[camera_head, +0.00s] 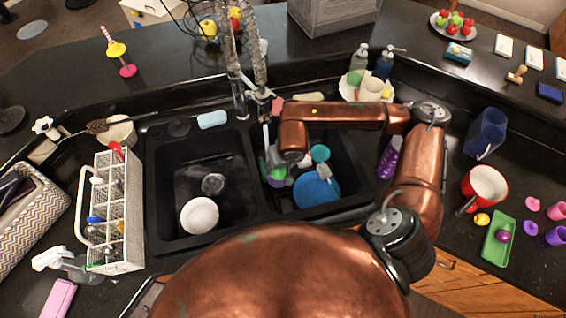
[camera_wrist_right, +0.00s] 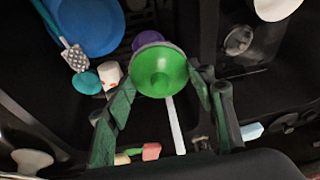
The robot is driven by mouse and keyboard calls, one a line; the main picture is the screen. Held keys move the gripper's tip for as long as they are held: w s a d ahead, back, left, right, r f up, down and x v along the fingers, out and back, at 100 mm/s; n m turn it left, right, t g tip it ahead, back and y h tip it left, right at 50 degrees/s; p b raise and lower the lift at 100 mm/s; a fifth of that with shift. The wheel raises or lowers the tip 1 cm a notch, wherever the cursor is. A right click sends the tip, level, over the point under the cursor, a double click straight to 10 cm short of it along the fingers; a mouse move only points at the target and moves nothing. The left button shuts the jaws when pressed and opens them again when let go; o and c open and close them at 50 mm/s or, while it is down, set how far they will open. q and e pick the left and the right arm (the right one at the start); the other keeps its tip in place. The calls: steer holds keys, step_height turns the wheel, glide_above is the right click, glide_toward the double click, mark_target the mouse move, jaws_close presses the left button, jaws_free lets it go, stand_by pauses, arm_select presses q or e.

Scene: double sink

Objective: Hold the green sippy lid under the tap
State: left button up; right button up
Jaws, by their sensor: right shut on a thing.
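The green sippy lid (camera_wrist_right: 160,72) is a round green disc with a pale rim, held between the fingertips of my right gripper (camera_wrist_right: 165,80). In the head view the right gripper (camera_head: 272,165) is over the left side of the right basin (camera_head: 347,178), with a bit of green by it, mostly hidden by my wrist. The chrome tap (camera_head: 240,75) stands behind the divider between the basins, above and left of the gripper. I cannot tell whether water runs. My left gripper is not in view.
The right basin holds a blue plate (camera_head: 316,188) and a teal lid (camera_head: 320,153). A white bowl (camera_head: 200,215) sits in the left basin (camera_head: 165,165). A white dish rack (camera_head: 118,200) stands left. A red pot (camera_head: 484,185) is at right.

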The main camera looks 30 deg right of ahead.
mark_target(284, 169)
steer(key=f+m+t+p, duration=0.1)
steer(key=d+f+m+t+p, duration=0.1)
steer(key=shift+s+f+t+h, duration=0.15)
steer(key=shift+f+t+h, duration=0.1)
steer(key=shift+t+h, duration=0.05)
steer(key=shift+f+m, duration=0.15)
steer(key=shift+m, duration=0.15)
steer(key=shift+t, duration=0.4)
steer(key=shift+d+p, duration=0.1)
steer(key=shift+p, duration=0.2)
steer(key=shift+w+d+f, duration=0.15)
steer(key=shift+w, duration=0.4)
steer(key=shift+w+f+m, duration=0.15)
steer(key=shift+w+m, duration=0.15)
steer(key=shift+w, duration=0.05)
arm_select(q)
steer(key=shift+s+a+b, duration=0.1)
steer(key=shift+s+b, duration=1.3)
steer(key=shift+b, duration=0.3)
arm_select(e)
steer(key=w+d+f, duration=0.1)
steer(key=w+f, duration=0.1)
steer(key=w, duration=1)
steer(key=shift+f, duration=0.2)
